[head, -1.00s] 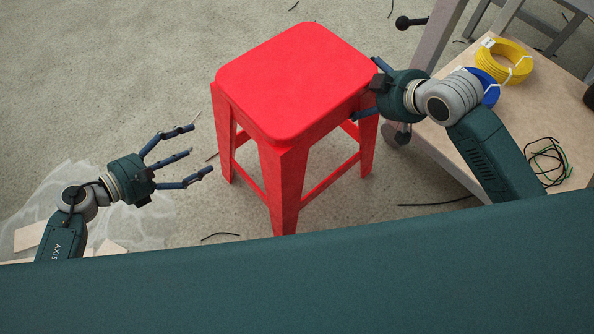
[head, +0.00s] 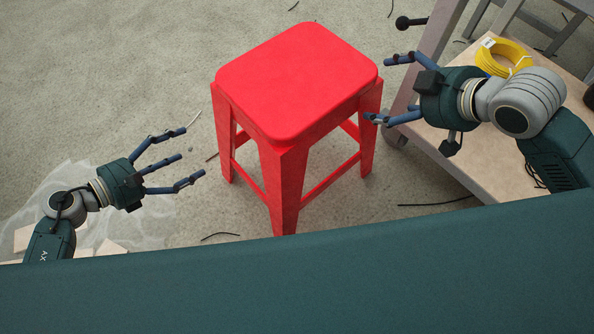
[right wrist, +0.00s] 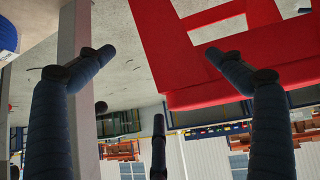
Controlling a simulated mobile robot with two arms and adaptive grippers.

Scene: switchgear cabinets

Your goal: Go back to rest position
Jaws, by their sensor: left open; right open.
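My left gripper (head: 188,158) is open and empty above the concrete floor, left of the red stool. My right gripper (head: 378,90) is open and empty on the right side of the red stool (head: 297,78). In the head view, one of its lower fingers overlaps the edge of the stool's right leg; whether it touches cannot be told. In the right wrist view, the spread fingers (right wrist: 165,65) have nothing between them, and the red stool (right wrist: 165,50) shows beyond them, at the upper right.
A wheeled cart or bench (head: 440,158) stands at the right with a yellow cable coil (head: 503,58) on it. Dark cable scraps (head: 436,203) lie on the floor. Pale boards (head: 28,236) lie at the lower left. The floor between my left gripper and the stool is mostly clear.

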